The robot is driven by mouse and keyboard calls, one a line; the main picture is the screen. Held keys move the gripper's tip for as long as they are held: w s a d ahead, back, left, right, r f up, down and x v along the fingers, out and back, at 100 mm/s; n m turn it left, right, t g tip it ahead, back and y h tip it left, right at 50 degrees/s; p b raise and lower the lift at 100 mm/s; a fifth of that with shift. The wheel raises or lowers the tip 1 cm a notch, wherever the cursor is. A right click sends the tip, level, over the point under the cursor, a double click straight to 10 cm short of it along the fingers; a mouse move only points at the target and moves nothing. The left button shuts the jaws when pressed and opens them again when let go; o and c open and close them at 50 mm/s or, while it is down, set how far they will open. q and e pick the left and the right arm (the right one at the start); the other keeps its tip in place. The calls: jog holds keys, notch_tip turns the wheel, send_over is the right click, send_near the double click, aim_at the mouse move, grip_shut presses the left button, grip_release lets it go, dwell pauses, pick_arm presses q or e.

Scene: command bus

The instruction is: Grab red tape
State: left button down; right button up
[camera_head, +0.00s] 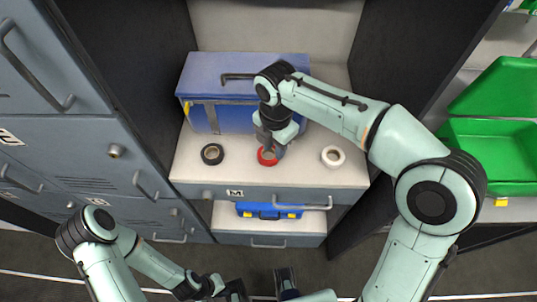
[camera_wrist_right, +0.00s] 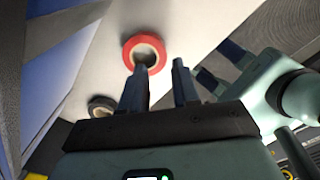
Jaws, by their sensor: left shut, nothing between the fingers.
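The red tape (camera_head: 265,162) lies flat on the white shelf, between a black roll and a white roll. My right gripper (camera_head: 272,148) is over it from above and hides part of it. In the right wrist view the red tape (camera_wrist_right: 129,50) is just past the fingertips. My right gripper (camera_wrist_right: 159,64) is open; one fingertip overlaps the ring's near side and the other is to its right. I cannot tell whether either finger touches it. My left gripper (camera_head: 236,291) is shut and empty at the bottom edge, far from the shelf.
The black tape (camera_head: 206,160) and the white tape (camera_head: 326,156) lie on either side. A blue toolbox (camera_head: 200,75) stands behind. Below the shelf are a drawer front (camera_head: 270,198) and a blue case (camera_head: 255,208). Dark cabinet walls close both sides. Green bins (camera_head: 490,150) stand at right.

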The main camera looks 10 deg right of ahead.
notch_tip(320, 180, down, 5)
jog(key=shift+d+r+b, duration=0.1)
jog(key=shift+b, duration=0.25)
grip_shut()
jog(key=shift+r, duration=0.1)
